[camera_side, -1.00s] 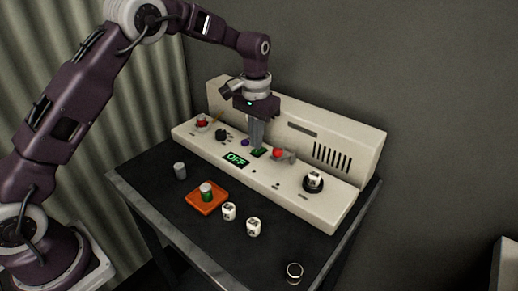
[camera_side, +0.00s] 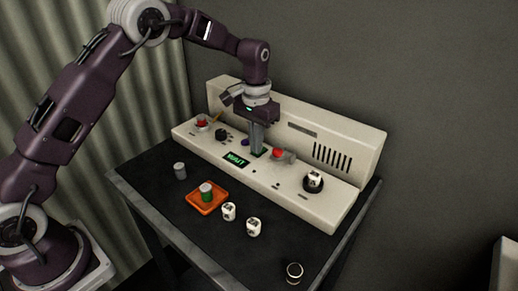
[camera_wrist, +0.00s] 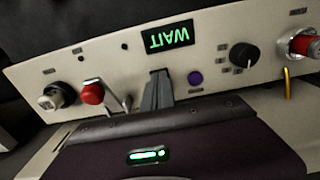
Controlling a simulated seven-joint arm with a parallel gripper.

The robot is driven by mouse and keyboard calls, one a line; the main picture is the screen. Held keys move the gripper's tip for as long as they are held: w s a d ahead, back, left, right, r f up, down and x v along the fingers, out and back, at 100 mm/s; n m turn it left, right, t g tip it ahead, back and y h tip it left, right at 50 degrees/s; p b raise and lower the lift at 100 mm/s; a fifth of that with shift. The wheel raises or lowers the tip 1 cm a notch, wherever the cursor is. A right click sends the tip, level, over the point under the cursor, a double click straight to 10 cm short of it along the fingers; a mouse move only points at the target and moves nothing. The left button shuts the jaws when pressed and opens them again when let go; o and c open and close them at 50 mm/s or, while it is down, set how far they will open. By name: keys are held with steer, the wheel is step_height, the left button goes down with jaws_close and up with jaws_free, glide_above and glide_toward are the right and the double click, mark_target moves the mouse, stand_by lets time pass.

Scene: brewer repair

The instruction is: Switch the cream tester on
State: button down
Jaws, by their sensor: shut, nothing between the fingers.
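The cream tester (camera_side: 345,145) stands at the back of a dark table. Its small display (camera_side: 237,160) glows green and reads WAIT; it also shows in the wrist view (camera_wrist: 169,39). My gripper (camera_side: 257,152) is shut with nothing between its fingers and points straight down. Its fingertips are at a green button (camera_side: 264,154) on the panel, right of the display, and seem to touch it. They cover most of it. In the wrist view my gripper (camera_wrist: 163,80) hides the button.
A red-topped lever (camera_side: 278,153) stands close right of my fingers, a purple button (camera_side: 245,142) close left. A black dial (camera_side: 221,134) and red knob (camera_side: 202,122) lie farther left. An orange tray (camera_side: 194,203) and several small loose parts lie on the table in front.

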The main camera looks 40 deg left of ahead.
step_height(320, 180, up, 6)
steer(key=shift+r, duration=0.5)
